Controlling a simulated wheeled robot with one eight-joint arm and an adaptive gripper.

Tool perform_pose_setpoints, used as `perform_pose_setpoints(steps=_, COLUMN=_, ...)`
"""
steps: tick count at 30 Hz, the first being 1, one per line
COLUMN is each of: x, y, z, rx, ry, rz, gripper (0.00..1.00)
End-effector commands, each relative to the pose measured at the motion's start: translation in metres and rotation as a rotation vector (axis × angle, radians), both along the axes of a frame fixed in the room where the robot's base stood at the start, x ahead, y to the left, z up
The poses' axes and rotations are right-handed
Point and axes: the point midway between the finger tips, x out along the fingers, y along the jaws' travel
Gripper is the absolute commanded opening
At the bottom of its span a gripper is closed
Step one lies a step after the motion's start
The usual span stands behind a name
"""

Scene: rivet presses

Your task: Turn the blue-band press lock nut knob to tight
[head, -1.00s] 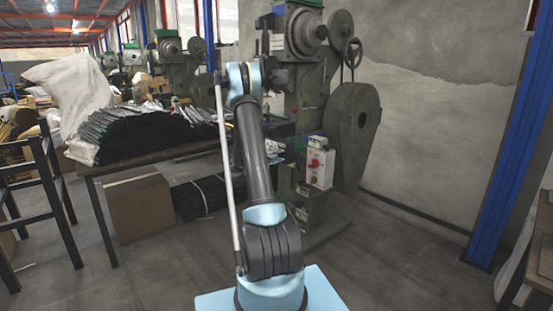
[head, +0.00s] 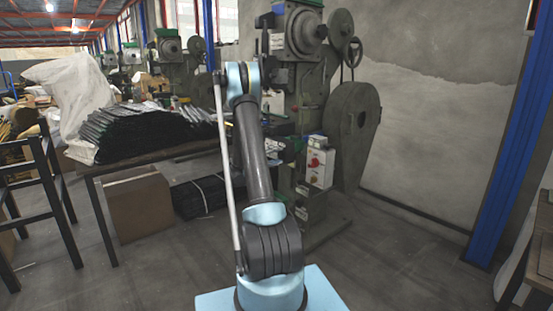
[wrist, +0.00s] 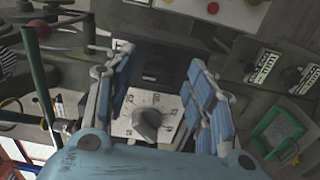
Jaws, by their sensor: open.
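In the wrist view a grey knob (wrist: 147,122) sits on a pale square dial plate (wrist: 122,126) with dark markings around it. My gripper (wrist: 161,57) is open, with one blue-padded finger on each side of the knob in the picture. The fingers look apart from the knob; the depth between them is hard to judge. In the head view the nearest press (head: 305,85) is grey-green with a large round side cover, partly behind my arm. I cannot make out a blue band on it.
In the wrist view, labelled dark switches (wrist: 264,66) and a green tray (wrist: 279,131) lie to the right. A light panel with a red button (wrist: 213,8) is at the top.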

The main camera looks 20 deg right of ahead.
Motion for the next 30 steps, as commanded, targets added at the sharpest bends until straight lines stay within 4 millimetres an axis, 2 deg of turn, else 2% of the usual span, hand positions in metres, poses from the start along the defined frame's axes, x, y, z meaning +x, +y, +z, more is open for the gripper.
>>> perform_pose_setpoints(steps=12, x=-0.024, y=0.07, z=-0.001, rx=0.001, ry=0.0, rz=0.004, gripper=0.5)
perform_pose_setpoints(steps=18, x=-0.034, y=0.096, z=-0.001, rx=0.001, ry=0.0, rz=0.002, gripper=0.5)
perform_pose_setpoints(steps=24, x=-0.038, y=0.107, z=-0.001, rx=0.001, ry=0.0, rz=0.0, gripper=0.5)
perform_pose_setpoints(steps=30, x=-0.038, y=0.107, z=-0.001, rx=0.001, ry=0.0, rz=0.0, gripper=0.5)
